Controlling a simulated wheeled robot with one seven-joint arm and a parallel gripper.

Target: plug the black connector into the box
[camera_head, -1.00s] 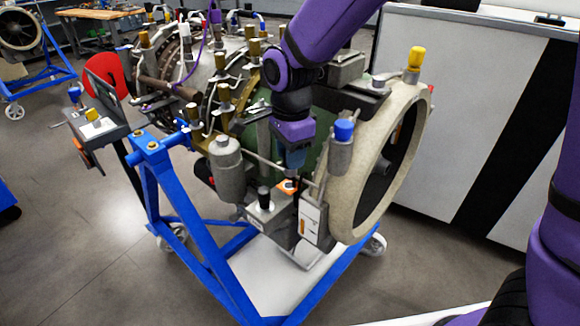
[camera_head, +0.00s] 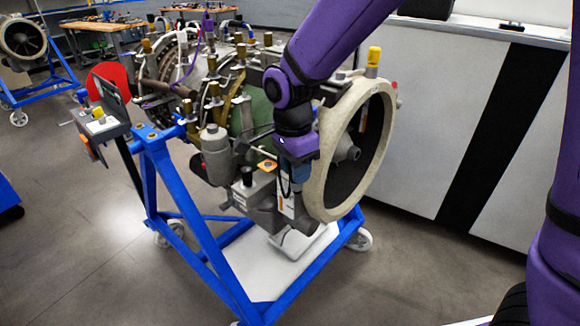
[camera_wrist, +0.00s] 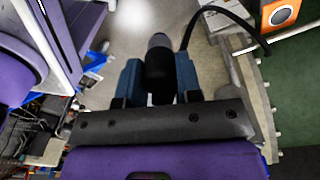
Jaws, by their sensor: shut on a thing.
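My gripper (camera_head: 298,168) hangs from the purple arm beside the engine's large front ring. In the wrist view its two blue fingers are shut on the black connector (camera_wrist: 160,78), a dark cylinder with a greyer end pointing away from the camera. The grey box (camera_head: 262,187) is on the engine's lower side, left of my gripper in the head view. An orange square port (camera_head: 267,165) is on its top face, and it also shows at the wrist view's upper right (camera_wrist: 283,15). The connector is apart from this port. The fingers mostly hide the connector in the head view.
A black plug (camera_head: 247,176) stands on the box, left of the orange port. A black cable (camera_wrist: 243,18) arcs near the connector. The pale ring (camera_head: 328,190) stands close right of my gripper. The blue stand (camera_head: 212,255) carries the engine.

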